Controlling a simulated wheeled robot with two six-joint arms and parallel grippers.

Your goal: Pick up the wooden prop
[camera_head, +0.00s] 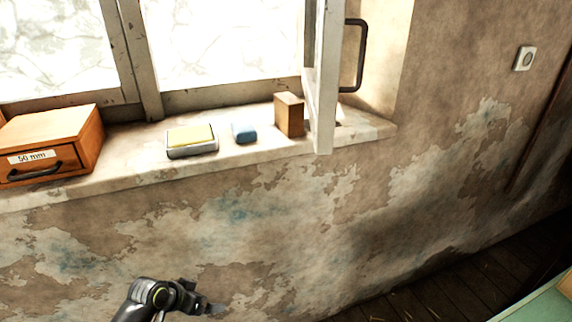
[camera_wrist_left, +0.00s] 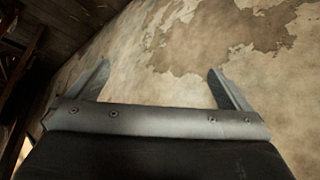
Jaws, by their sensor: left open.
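The wooden prop (camera_head: 289,115) is a small brown upright block on the window sill, close beside the edge of the open window sash. My left gripper (camera_head: 214,309) is low in front of the wall, well below the sill and apart from the prop. In the left wrist view its two fingers (camera_wrist_left: 160,88) are spread wide with only the peeling wall between them. The prop is not in the left wrist view. My right gripper is in neither view.
The sill (camera_head: 130,150) also holds an orange drawer box (camera_head: 75,135) labelled 50 mm, a yellow sponge in a dish (camera_head: 191,140) and a blue block (camera_head: 244,133). The open sash (camera_head: 325,80) with a dark handle (camera_head: 360,55) juts out right of the prop.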

